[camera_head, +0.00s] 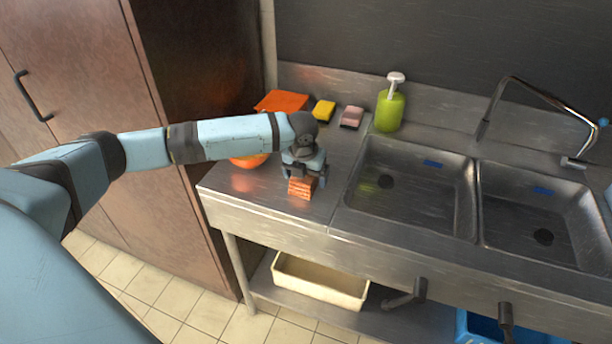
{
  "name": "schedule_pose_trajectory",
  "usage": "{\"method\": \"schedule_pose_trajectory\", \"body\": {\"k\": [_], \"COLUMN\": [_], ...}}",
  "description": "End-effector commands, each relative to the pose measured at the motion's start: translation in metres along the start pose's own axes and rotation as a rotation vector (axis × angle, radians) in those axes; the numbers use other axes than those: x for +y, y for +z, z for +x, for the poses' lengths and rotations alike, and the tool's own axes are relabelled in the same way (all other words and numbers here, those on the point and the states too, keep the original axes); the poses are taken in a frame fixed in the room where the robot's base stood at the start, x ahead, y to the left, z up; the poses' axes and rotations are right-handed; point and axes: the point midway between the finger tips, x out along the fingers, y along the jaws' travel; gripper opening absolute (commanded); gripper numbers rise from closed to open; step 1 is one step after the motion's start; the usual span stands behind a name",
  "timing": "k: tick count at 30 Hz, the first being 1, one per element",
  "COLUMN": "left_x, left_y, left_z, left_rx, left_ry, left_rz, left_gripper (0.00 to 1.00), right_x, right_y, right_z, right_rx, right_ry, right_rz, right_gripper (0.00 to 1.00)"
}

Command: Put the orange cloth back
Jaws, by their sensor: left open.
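A small orange-brown striped block (301,188), perhaps a folded cloth or sponge, sits near the counter's front edge. My left gripper (304,174) is open and points down right over this block. I cannot tell whether the fingers touch it. An orange rounded thing (248,161), perhaps a bowl, is partly hidden behind my left forearm. My right gripper is not in view.
A yellow sponge (324,111), a pink sponge (352,117) and a green soap bottle (390,108) stand along the back. Two sinks (412,190) with a faucet (535,95) lie to the right. A cream tub (318,285) sits on the lower shelf. A brown cabinet (80,70) stands left.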

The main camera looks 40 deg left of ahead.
Motion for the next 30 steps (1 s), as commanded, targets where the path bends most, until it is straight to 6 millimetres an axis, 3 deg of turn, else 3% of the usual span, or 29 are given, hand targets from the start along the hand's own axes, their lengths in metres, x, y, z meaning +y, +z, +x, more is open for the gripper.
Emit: {"method": "schedule_pose_trajectory", "body": {"k": [15,21,30], "left_x": [0.0,0.0,0.0], "left_y": [0.001,0.0,0.0], "left_z": [-0.098,-0.113,-0.114], "left_rx": [-0.002,0.0,0.0], "left_ry": [-0.001,0.0,0.0], "left_rz": [-0.001,0.0,-0.001], "left_gripper": [0.91,0.91,0.91], "right_x": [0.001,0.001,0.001], "right_y": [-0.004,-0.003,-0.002], "right_z": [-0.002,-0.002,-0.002], "right_rx": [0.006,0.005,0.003], "right_ry": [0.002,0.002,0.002], "right_rz": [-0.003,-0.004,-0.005], "right_gripper": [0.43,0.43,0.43]}}
